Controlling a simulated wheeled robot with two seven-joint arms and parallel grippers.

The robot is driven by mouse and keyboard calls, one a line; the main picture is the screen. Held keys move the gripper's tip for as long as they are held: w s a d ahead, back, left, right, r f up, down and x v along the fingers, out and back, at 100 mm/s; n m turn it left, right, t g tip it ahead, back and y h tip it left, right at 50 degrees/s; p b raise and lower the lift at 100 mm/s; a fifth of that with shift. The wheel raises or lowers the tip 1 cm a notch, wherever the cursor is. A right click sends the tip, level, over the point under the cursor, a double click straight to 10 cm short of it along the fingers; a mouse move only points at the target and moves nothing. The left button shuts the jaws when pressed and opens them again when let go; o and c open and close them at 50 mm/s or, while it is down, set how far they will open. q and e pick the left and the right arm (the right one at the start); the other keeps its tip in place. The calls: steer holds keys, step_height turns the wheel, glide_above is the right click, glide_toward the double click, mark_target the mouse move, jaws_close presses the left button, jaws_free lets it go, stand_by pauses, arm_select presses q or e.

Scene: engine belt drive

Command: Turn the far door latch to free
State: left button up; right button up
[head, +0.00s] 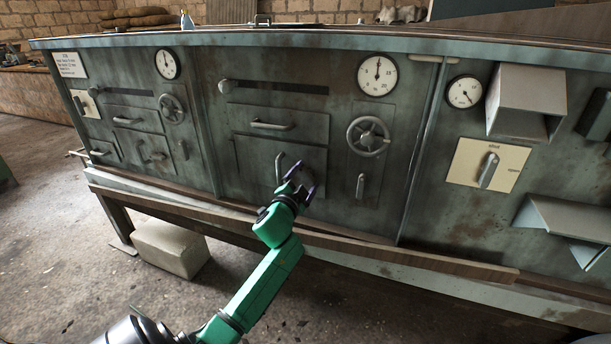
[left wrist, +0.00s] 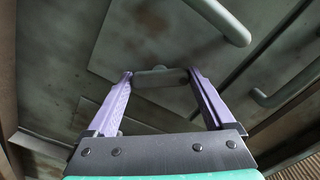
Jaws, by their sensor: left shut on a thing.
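My left gripper (head: 298,186) is in front of the lower door (head: 247,158) in the middle section of the old grey-green console. In the left wrist view, the purple fingers of the left gripper (left wrist: 158,82) are shut on a small dark grey latch (left wrist: 160,73) lying crosswise between the fingertips. In the head view, the gripper hides this latch. A curved bar handle (head: 279,168) stands on the same door, left of the gripper; a similar bar (left wrist: 222,22) shows above the fingers in the wrist view. My right gripper is not in view.
A lever (head: 360,186) sits below a handwheel (head: 368,135) right of the door. A drawer handle (head: 270,125) is above. A wooden ledge (head: 320,236) runs below the panels. A hood (head: 525,102) juts out at the right.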

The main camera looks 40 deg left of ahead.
arm_select(q)
steer(key=m, duration=0.7)
steer(key=shift+p, duration=0.35)
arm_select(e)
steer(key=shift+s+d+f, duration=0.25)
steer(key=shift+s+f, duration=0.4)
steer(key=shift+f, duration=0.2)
arm_select(q)
steer(key=shift+m, duration=0.3)
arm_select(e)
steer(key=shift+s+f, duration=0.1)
arm_select(q)
steer(key=o, duration=1.1)
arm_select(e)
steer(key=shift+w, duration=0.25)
